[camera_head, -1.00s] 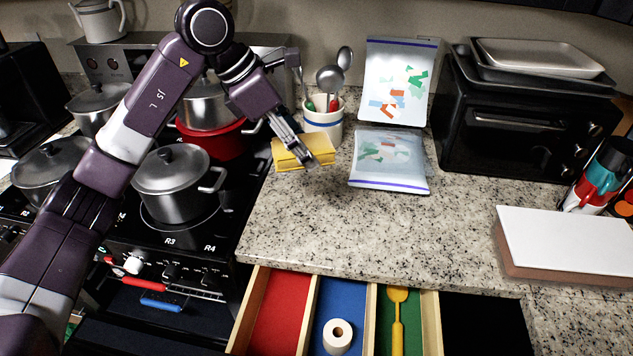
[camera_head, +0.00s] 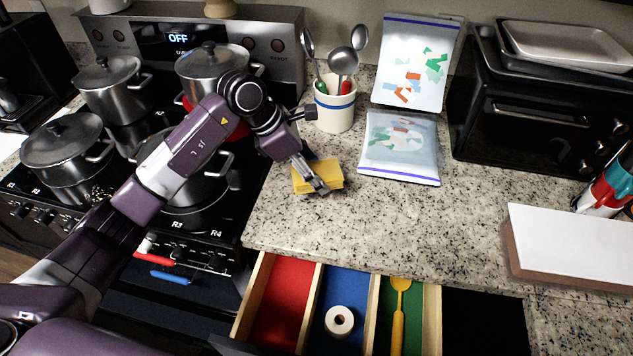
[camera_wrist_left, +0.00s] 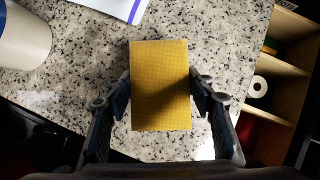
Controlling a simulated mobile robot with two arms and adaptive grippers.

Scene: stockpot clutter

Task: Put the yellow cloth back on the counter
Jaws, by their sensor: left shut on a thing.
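The yellow cloth (camera_head: 330,174) is a folded block over the left part of the granite counter (camera_head: 290,220), in front of the utensil crock. My left gripper (camera_head: 318,186) is shut on it. In the left wrist view the cloth (camera_wrist_left: 160,80) sits between the two fingers, with speckled counter behind it. I cannot tell whether its underside touches the counter. My right gripper is not in view.
The stove with pots (camera_head: 65,150) is to the left. An open drawer (camera_head: 285,300) lies below the counter's front edge.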

